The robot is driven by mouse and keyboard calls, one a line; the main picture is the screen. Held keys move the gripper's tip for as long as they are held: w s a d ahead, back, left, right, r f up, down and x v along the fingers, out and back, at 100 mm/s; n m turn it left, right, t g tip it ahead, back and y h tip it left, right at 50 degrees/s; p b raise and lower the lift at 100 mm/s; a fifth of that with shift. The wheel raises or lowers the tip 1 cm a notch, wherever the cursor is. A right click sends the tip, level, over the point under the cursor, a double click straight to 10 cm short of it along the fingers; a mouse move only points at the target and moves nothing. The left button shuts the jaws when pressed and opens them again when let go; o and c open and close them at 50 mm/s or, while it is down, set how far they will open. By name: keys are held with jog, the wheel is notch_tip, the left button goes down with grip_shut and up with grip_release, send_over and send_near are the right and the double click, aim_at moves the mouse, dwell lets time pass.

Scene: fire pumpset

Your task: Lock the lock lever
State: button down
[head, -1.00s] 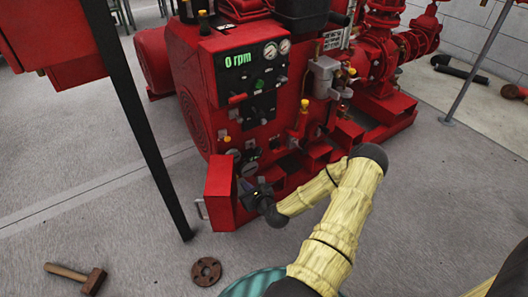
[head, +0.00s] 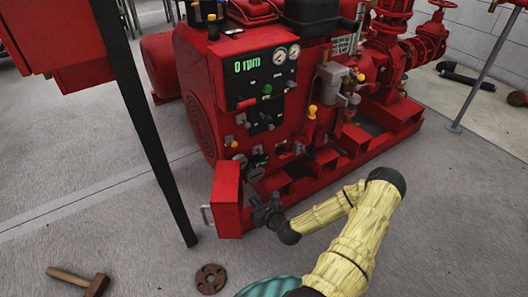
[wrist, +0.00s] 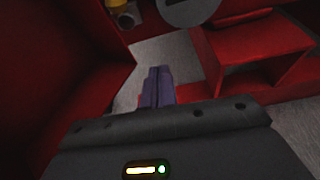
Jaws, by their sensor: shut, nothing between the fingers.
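The red pumpset engine (head: 195,85) stands in the upper middle of the head view. Its front panel (head: 262,75) carries a "0 rpm" display, two gauges and several small levers and knobs. I cannot tell which of these is the lock lever. My gripper (head: 262,214) is low at the engine's front, just right of a red box-like part (head: 227,198). In the wrist view, my gripper's fingers (wrist: 157,87) are together and empty. Ahead of them are a grey round part (wrist: 188,8) and a small yellow knob (wrist: 117,3), apart from the fingertips.
Red wall-like surfaces (wrist: 60,90) flank the fingers at left, with a red open frame (wrist: 255,60) at right. A black post (head: 150,130) stands left of the engine. A hammer (head: 95,286) and a rusty flange (head: 210,278) lie on the grey floor. Open floor lies right.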

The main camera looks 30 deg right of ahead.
jog(key=a+p+v, duration=0.1)
jog(key=p+v, duration=0.5)
jog(key=v, duration=0.4)
notch_tip(320, 180, up, 32)
jog(key=s+a+n+g+y+p, duration=0.1)
jog(key=n+g+p, duration=0.9)
jog(key=n+p, duration=1.1)
jog(key=s+a+p, duration=0.1)
jog(key=p, duration=0.2)
jog(key=shift+a+f, duration=0.2)
jog(key=shift+a, duration=0.15)
